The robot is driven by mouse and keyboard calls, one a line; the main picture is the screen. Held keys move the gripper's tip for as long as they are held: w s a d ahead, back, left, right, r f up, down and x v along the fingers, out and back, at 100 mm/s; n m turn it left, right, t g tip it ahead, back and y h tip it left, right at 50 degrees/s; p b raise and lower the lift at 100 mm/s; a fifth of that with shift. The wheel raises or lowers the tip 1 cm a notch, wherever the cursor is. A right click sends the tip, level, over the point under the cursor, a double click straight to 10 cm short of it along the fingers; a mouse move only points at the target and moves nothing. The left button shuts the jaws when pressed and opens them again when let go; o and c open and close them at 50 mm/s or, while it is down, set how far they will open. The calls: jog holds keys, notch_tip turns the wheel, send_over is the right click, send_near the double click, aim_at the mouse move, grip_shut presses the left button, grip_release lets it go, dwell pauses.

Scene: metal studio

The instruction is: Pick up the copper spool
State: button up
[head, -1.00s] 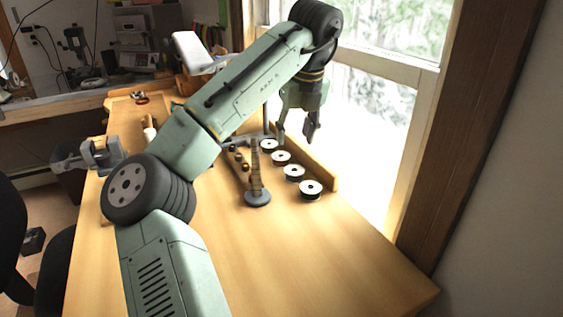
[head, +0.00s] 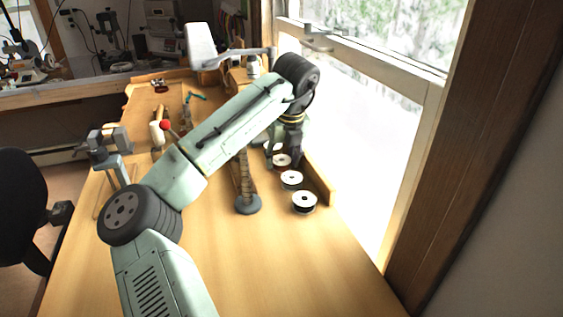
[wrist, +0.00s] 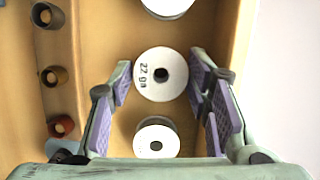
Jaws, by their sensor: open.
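Several wire spools with white round tops stand in a row on the bench. In the head view, the near spool (head: 304,203), a second spool (head: 291,179) and a third spool (head: 281,160) show; the farthest is partly hidden by my gripper. In the wrist view, a spool marked "22 ga" (wrist: 161,75) lies between the fingertips of my open gripper (wrist: 163,82). A smaller-looking spool (wrist: 156,139) sits below it, and another spool (wrist: 167,4) is cut off at the top. The wire sides are mostly hidden, so I cannot tell which is copper.
A wooden ledge (head: 318,178) runs along the window side of the row. Small dark and red cylinders (wrist: 60,126) line the left of the wrist view. The near bench top (head: 265,260) is clear.

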jog(key=shift+c, duration=0.2)
jog(key=c, duration=0.8)
jog(key=shift+r, duration=0.1)
